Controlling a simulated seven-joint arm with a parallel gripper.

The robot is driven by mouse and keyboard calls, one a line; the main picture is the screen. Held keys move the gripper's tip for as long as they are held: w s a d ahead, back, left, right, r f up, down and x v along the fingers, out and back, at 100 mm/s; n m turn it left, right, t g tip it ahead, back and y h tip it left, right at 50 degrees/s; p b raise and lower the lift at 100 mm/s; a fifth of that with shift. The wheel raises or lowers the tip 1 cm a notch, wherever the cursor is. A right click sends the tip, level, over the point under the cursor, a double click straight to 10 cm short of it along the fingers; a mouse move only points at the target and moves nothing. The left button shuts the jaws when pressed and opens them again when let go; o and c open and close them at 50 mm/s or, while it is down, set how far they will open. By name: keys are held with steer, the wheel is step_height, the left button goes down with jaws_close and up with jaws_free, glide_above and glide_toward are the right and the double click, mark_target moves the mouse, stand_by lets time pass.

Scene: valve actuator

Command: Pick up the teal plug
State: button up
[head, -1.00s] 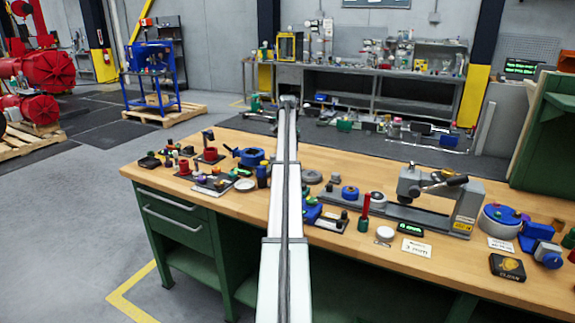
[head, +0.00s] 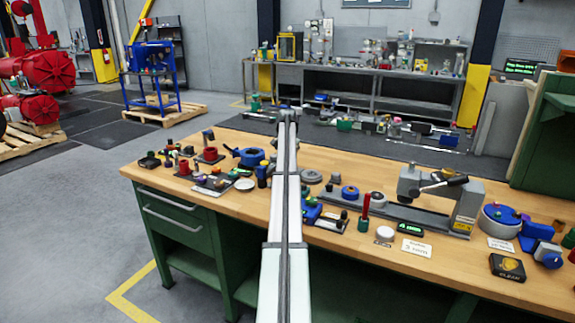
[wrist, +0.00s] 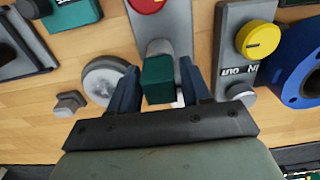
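A teal block (wrist: 157,76), which looks like the teal plug, shows in the wrist view at the front end of a grey part with a red top. My gripper (wrist: 158,84) is open, with one dark blue finger on each side of the teal block. A narrow gap shows between the block and the fingers, and I cannot tell how deep the fingers reach around it. In the head view my arm covers that part of the bench, and neither the gripper nor the plug can be made out.
In the wrist view a round grey disc (wrist: 103,80) and small grey knob (wrist: 69,103) lie left. A grey block with a yellow knob (wrist: 257,39) and blue flanged ring (wrist: 297,65) stand right. The wooden bench (head: 400,256) carries several parts, including a grey press (head: 440,192).

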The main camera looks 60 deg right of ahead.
jaws_close()
stand_by(0.3)
step_height(320, 180, up, 10)
stand_by(0.6)
